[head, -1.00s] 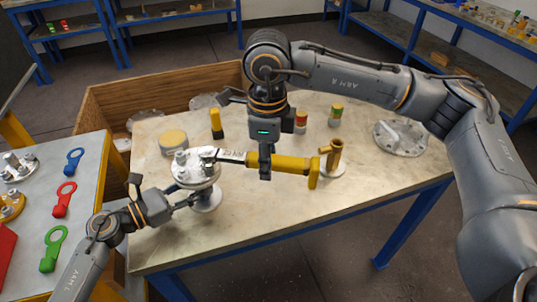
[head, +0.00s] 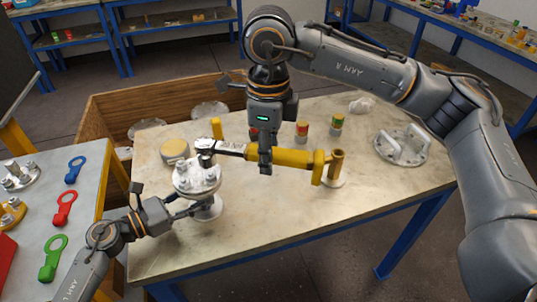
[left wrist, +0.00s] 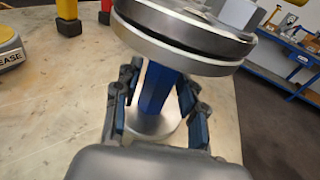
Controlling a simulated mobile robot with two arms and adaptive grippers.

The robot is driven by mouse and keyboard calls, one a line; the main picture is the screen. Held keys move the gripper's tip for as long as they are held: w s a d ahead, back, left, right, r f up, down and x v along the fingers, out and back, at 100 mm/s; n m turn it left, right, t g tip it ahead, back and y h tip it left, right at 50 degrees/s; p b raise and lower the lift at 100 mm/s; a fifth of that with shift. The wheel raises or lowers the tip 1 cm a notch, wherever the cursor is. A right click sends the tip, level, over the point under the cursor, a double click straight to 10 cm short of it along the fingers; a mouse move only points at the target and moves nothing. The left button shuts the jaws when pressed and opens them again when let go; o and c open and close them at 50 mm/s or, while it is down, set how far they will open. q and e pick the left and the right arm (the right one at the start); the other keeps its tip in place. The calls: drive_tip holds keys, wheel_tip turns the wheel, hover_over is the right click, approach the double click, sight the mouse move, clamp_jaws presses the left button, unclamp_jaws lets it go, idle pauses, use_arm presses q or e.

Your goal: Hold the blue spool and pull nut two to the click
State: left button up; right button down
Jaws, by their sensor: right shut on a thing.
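The blue spool (left wrist: 158,92) stands upright in the left wrist view, under a round steel flange (left wrist: 180,40). The flange (head: 197,180) carries several bolts and nuts in the head view. My left gripper (left wrist: 158,88) has one finger on each side of the spool's blue stem; whether both touch it is unclear. My right gripper (head: 265,155) is shut on the yellow-handled wrench (head: 290,160) and holds it level above the table. The wrench's dark head is at the far edge of the flange, over a nut; its seating and the nut's number cannot be made out.
A brass post (head: 335,165) stands close to the wrench's handle end. A grease tin (head: 174,150), small red and green containers (head: 336,124) and a handled flange plate (head: 402,146) are on the table. A side bench holds blue, red and green (head: 53,258) tags.

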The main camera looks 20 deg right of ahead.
use_arm(q)
drive_tip(key=shift+o, duration=0.9)
